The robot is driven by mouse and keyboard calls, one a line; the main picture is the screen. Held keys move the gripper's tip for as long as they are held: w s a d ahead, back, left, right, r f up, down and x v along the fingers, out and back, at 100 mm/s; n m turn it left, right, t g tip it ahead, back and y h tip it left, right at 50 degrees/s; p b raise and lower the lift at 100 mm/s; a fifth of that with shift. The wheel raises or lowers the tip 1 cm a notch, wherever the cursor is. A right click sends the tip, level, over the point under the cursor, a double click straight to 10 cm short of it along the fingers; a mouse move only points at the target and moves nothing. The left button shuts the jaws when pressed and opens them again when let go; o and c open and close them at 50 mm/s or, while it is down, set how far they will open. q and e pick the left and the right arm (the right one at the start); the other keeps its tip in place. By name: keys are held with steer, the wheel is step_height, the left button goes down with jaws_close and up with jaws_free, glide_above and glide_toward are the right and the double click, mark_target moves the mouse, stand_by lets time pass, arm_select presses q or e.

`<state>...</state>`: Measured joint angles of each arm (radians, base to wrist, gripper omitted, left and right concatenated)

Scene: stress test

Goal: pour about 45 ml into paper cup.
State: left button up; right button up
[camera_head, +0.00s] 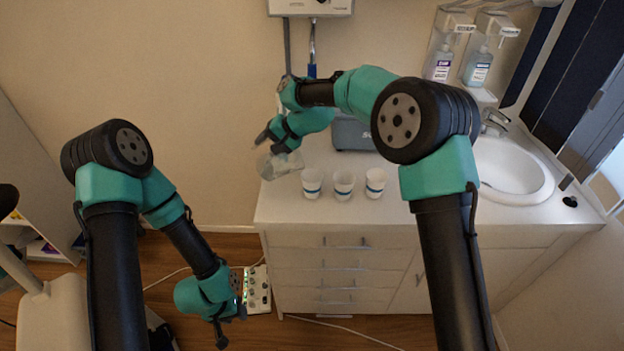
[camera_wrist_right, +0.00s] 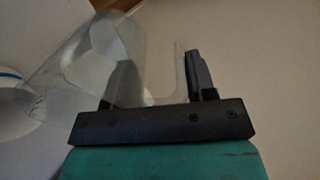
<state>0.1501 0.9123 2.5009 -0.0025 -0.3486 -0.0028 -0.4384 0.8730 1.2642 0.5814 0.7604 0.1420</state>
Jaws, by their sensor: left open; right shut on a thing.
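Three white paper cups stand in a row near the counter's front left: a left cup (camera_head: 311,183), a middle cup (camera_head: 343,186) and a right cup (camera_head: 375,183). They have coloured bands. My right gripper (camera_head: 270,139) is shut on a clear jug (camera_head: 279,165), left of the cups and over the counter's left end. The jug looks tilted; it also shows in the right wrist view (camera_wrist_right: 108,62), with a white cup (camera_wrist_right: 12,100) at the left edge. I cannot tell its liquid level. My left gripper (camera_head: 222,332) is open and empty, low beside the cabinet.
The white counter (camera_head: 430,232) has a sink (camera_head: 512,172) at right and a grey device (camera_head: 352,134) behind the cups. Bottles (camera_head: 478,68) hang on the back wall. A power strip (camera_head: 257,290) and cables lie on the floor near my left gripper.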

mark_target(263, 156)
steer(key=shift+w+a+f+h, duration=0.2)
steer(key=shift+a+f+h, duration=0.75)
steer(key=shift+f+h, duration=0.25)
steer(key=shift+a+f+g, duration=0.1)
steer(key=shift+f+g, duration=0.05)
steer(key=shift+g, duration=0.15)
steer(key=shift+w+a+f+h+b, duration=0.15)
steer(key=shift+a+f+h+b, duration=0.25)
steer(key=shift+a+f+h, duration=0.75)
steer(key=a+f+g+h+b, duration=0.1)
steer(key=a+f+h, duration=0.3)
steer(key=h, duration=0.1)
steer(key=shift+w+a, duration=0.35)
steer(key=shift+h, duration=0.25)
